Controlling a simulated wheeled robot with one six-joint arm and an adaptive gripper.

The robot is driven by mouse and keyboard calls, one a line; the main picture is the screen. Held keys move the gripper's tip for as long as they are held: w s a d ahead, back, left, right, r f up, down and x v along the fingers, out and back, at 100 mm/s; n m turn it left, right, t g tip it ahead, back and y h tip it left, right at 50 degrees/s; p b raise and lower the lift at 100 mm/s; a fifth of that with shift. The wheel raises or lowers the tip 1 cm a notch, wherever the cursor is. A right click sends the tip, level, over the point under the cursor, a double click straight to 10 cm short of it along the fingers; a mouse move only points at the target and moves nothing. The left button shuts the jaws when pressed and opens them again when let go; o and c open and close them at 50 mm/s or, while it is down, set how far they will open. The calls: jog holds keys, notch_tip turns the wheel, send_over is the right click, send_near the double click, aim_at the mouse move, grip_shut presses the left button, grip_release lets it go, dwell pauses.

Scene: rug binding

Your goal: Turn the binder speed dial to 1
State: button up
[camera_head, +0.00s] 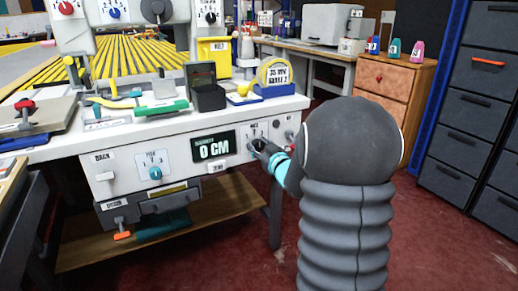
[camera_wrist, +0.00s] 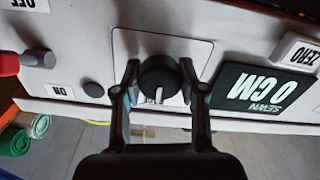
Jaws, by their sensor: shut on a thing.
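A black dial (camera_head: 257,144) with a few numbers above it sits on the white front panel, right of the display; its small label is hard to read. In the wrist view, which is upside down, the black dial (camera_wrist: 158,74) has a white pointer toward the picture's bottom. Its numbers are mostly hidden there. My gripper (camera_head: 265,150) reaches the dial from the right. In the wrist view my gripper (camera_wrist: 160,80) has one finger on each side of the dial, closed on it. A teal dial (camera_head: 155,173) marked with numbers sits further left on the panel.
The display (camera_head: 213,147) reads 0 CM, with a ZERO button (camera_wrist: 297,50) close by. A red lever (camera_wrist: 8,63) sits between ON and OFF labels. Tools and a black bin (camera_head: 208,96) stand on the bench above. Drawers (camera_head: 466,110) stand at the right.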

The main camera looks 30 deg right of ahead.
jog(key=n+b, duration=0.1)
jog(key=b, duration=0.1)
jog(key=n+b, duration=0.1)
jog(key=b, duration=0.1)
jog(key=shift+f+n, duration=0.3)
jog(key=shift+f, duration=0.05)
jog(key=shift+r+n+b, duration=0.1)
jog(key=shift+n+b, duration=0.8)
jog(key=shift+b, duration=0.35)
jog(key=shift+r+n+b, duration=0.15)
jog(key=shift+n+b, duration=0.5)
jog(key=shift+n, duration=0.45)
jog(key=shift+r+n, duration=0.1)
jog(key=shift+n, duration=0.9)
jog(key=o, duration=1.2)
jog(key=shift+c, duration=0.2)
